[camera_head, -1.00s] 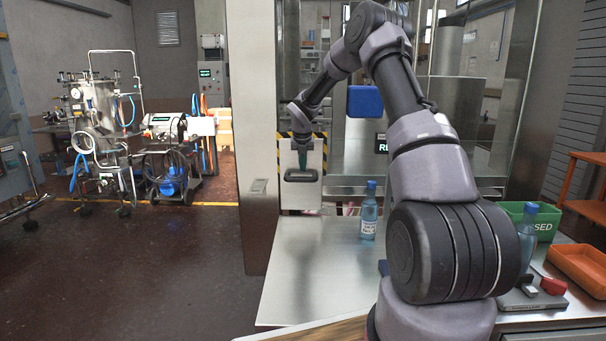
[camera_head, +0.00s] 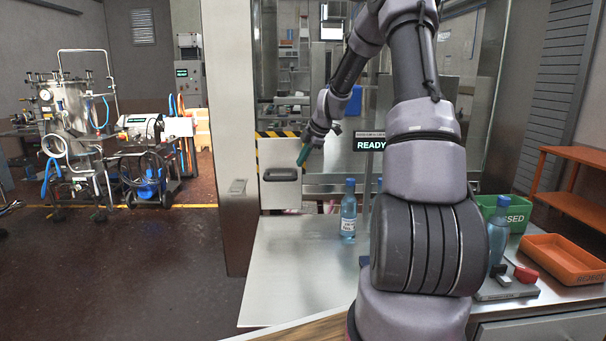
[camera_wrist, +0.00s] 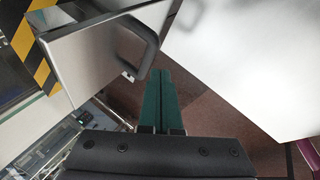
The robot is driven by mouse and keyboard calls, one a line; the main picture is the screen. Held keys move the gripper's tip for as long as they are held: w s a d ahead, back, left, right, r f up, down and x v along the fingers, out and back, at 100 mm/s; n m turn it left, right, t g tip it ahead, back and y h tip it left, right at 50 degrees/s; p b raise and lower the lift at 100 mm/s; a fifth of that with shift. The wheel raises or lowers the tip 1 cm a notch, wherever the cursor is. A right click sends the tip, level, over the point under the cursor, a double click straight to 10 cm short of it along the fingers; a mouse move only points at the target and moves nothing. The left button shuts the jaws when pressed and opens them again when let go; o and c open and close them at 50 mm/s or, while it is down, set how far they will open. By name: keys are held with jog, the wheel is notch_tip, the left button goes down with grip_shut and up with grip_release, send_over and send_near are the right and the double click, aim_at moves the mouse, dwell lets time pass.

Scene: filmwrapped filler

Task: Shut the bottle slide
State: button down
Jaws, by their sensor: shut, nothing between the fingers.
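The slide looks to be a metal panel (camera_head: 279,196) with a dark bar handle (camera_head: 280,173) and yellow-black striping along its top, at the left of the metal machine. In the wrist view the panel (camera_wrist: 90,55) and its handle (camera_wrist: 147,55) are at upper left. My gripper (camera_head: 301,162) has teal fingers, shut and empty, at the panel's upper right edge. In the wrist view the shut fingertips (camera_wrist: 158,72) are just beside the handle; I cannot tell whether they touch it. A blue bottle (camera_head: 348,210) stands upright on the metal table right of the panel.
The metal table top (camera_head: 290,270) is mostly clear at left. A lit READY display (camera_head: 370,145) is behind my arm. At right are another blue bottle (camera_head: 498,235), a green bin (camera_head: 515,213), an orange tray (camera_head: 565,258) and a small switch box (camera_head: 505,290). A post (camera_head: 235,130) stands left.

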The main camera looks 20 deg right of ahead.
jog(key=s+d+m+t, duration=0.1)
jog(key=s+d+m, duration=0.1)
jog(key=d+m, duration=0.3)
send_near(299, 180)
notch_tip(299, 180, down, 4)
jog(key=a, duration=0.2)
jog(key=shift+w+d+m+h, duration=0.15)
jog(key=shift+w+m+h, duration=0.15)
jog(key=shift+w, duration=0.9)
jog(key=w, duration=0.1)
jog(key=w+d, duration=0.1)
jog(key=w, duration=0.3)
jog(key=shift+d+r, duration=0.15)
jog(key=shift+d, duration=0.2)
jog(key=shift+s, duration=0.1)
